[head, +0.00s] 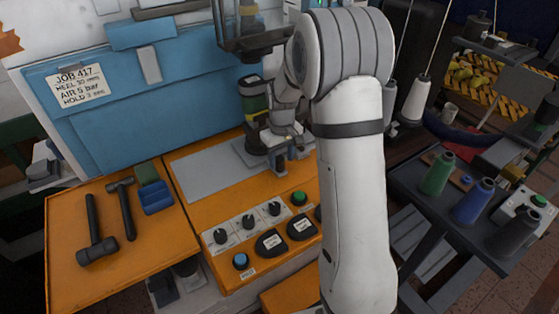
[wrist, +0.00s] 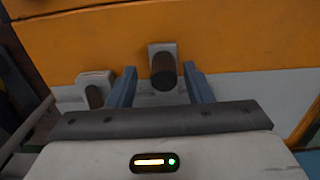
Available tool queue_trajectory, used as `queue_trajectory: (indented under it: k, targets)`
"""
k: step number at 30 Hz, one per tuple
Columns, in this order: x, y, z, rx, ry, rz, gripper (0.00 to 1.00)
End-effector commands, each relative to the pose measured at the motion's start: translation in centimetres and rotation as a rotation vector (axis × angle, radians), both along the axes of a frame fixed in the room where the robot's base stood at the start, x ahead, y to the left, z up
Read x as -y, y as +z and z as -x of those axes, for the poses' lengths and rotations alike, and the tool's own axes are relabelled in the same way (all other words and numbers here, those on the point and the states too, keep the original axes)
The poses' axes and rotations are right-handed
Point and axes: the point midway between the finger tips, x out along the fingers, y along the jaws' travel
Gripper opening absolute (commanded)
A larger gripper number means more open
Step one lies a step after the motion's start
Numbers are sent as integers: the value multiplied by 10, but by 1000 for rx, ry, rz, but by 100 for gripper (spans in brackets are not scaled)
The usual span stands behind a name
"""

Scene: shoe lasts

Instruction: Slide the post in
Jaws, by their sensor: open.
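In the wrist view, a dark brown round-ended peg (wrist: 163,71), which may be the post, sticks out of a small pale block. My gripper (wrist: 160,83) is open, with one blue-grey finger on each side of the peg. I cannot tell whether either finger touches it. A second pale block with a dark brown peg (wrist: 95,96) is outside the left finger. In the head view my gripper (head: 280,163) is low over the orange machine bed, partly hidden by my arm. The peg cannot be made out there.
The orange bed holds a bare grey plate (head: 212,170) and a control panel (head: 262,236) at its front. Two hammers (head: 97,232) and a blue block (head: 157,198) lie on the left tray. Thread cones (head: 438,174) stand on the right-hand table.

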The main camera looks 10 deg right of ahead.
Motion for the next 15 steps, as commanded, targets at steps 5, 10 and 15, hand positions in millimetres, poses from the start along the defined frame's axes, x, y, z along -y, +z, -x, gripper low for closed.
queue_trajectory:
  k: [5,10,15]
  targets:
    - [0,33,0,5,0,0,46]
    - [0,56,2,3,0,1,46]
    - [0,65,2,2,0,0,46]
